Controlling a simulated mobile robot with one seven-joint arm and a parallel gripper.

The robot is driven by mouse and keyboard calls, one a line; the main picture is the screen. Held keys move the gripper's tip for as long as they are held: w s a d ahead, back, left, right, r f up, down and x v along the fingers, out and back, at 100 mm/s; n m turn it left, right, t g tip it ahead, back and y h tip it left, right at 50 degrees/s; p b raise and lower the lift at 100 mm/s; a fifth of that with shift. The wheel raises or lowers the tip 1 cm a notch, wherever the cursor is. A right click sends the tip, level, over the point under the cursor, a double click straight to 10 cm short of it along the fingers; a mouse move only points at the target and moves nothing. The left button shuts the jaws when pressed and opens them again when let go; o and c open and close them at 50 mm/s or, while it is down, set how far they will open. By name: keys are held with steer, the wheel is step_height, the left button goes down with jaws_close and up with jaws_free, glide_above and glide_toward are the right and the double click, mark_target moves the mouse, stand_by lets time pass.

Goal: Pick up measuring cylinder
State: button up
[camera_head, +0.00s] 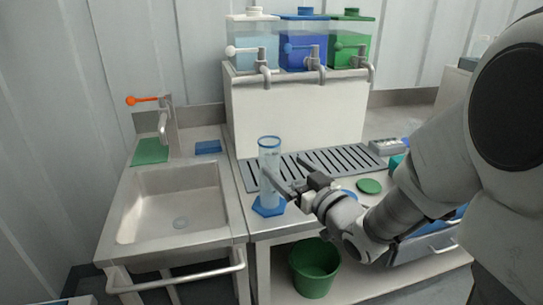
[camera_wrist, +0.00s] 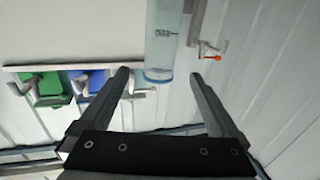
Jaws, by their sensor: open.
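The measuring cylinder (camera_head: 269,153) is clear and tall, with a blue rim and a blue foot. It stands upright on the counter beside the sink, near the left end of the grey slatted drain. My gripper (camera_head: 285,168) is open and empty at the cylinder's right. One finger crosses in front of the cylinder's body in the head view. In the wrist view, my gripper's fingers (camera_wrist: 158,73) are spread. The upside-down cylinder (camera_wrist: 163,40) shows between and beyond the fingertips, rim toward me. Contact with the fingers cannot be told.
A sink (camera_head: 175,205) with a tap is at left. Light blue, blue and green tanks (camera_head: 303,50) with taps stand on a white block behind. A green lid (camera_head: 368,186) lies right of my gripper. A green bucket (camera_head: 314,268) is below the counter.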

mark_target(274, 159)
steer(key=x, duration=0.5)
steer(key=shift+w+a+f, duration=0.2)
steer(key=shift+f+b+x, duration=0.2)
steer(key=shift+b+x, duration=0.1)
steer(key=shift+x, duration=1.05)
steer(key=shift+f+b+x, duration=0.15)
steer(key=shift+b+x, duration=0.1)
steer(key=shift+x, duration=1.1)
jaws_close()
